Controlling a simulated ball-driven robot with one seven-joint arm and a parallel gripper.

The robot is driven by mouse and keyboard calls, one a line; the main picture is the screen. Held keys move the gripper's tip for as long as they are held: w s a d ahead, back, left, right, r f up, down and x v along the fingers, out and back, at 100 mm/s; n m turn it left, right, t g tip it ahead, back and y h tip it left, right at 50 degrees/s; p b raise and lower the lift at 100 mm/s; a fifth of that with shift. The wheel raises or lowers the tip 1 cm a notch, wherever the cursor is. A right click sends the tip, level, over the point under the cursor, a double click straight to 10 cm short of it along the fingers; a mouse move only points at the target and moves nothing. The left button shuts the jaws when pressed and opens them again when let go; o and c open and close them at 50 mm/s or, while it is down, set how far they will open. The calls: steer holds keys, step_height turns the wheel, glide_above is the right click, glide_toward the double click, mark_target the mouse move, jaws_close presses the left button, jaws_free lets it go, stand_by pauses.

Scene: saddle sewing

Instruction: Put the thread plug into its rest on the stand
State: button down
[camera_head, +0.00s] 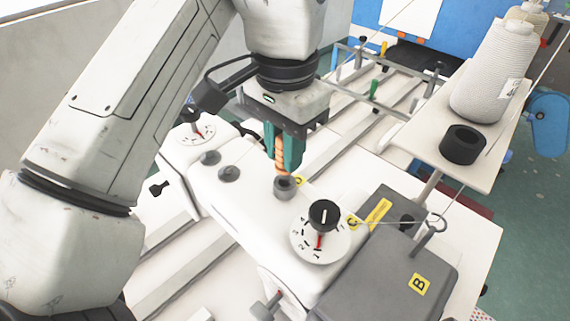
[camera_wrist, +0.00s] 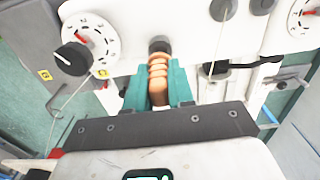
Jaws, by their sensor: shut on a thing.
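The thread plug (camera_head: 281,158) is an orange-brown ridged piece, upright between the green fingers of my gripper (camera_head: 287,163). My gripper is shut on it, and the wrist view shows the plug (camera_wrist: 158,73) between both fingers. Its lower end is at the mouth of a small grey ring socket (camera_head: 284,189) on the white machine top. I cannot tell whether the tip is inside or just above it. The stand (camera_head: 412,136), a pale shelf at right, carries a black hollow cup (camera_head: 463,146), which looks like the rest and shows a dark opening.
A white thread cone (camera_head: 494,72) stands on the shelf behind the cup. A black dial knob (camera_head: 324,214) and a grey box marked B (camera_head: 395,260) lie between my gripper and the shelf's near side. Thin threads and a wire loop (camera_head: 436,223) cross there.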

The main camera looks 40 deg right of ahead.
steer(key=shift+r+p, duration=1.85)
steer(key=shift+r, duration=0.15)
